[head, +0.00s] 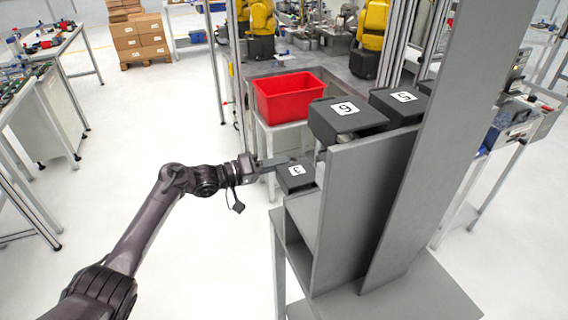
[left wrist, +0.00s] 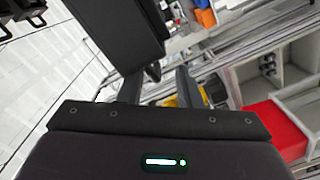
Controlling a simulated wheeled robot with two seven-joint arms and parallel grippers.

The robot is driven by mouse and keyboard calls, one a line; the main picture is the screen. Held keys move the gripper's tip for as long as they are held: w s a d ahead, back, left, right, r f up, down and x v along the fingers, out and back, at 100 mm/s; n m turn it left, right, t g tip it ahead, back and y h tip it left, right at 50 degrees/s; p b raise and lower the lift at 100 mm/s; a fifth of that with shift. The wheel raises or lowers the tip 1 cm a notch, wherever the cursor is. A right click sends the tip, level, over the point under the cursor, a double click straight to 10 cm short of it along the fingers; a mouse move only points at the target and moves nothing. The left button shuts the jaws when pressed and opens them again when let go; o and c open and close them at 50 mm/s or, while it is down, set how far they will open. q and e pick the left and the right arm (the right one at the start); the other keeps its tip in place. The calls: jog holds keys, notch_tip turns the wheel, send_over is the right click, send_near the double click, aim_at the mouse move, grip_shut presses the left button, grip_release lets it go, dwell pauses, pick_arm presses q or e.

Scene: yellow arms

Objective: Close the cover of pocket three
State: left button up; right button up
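A black cover with a white label that looks like a 3 (head: 296,171) sits at the left side of the grey rack (head: 345,200), lower than the other covers. My left gripper (head: 290,161) is at this cover's far edge in the head view; I cannot tell whether it touches. In the left wrist view, the two fingers (left wrist: 158,88) stand apart with a gap between them. A dark flat panel (left wrist: 112,32) fills the upper middle just beyond the fingers, probably a cover. The pocket's inside is hidden. My right gripper is out of view.
Black covers labelled like 6 (head: 345,110) and 5 (head: 403,98) sit higher on the rack. A tall grey panel (head: 435,130) blocks the right. A red bin (head: 288,96) stands on a table behind. Open floor lies left of the rack.

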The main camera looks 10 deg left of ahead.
pick_arm(q)
jog(key=b+v, duration=0.1)
jog(key=v, duration=0.5)
jog(key=shift+f, duration=0.1)
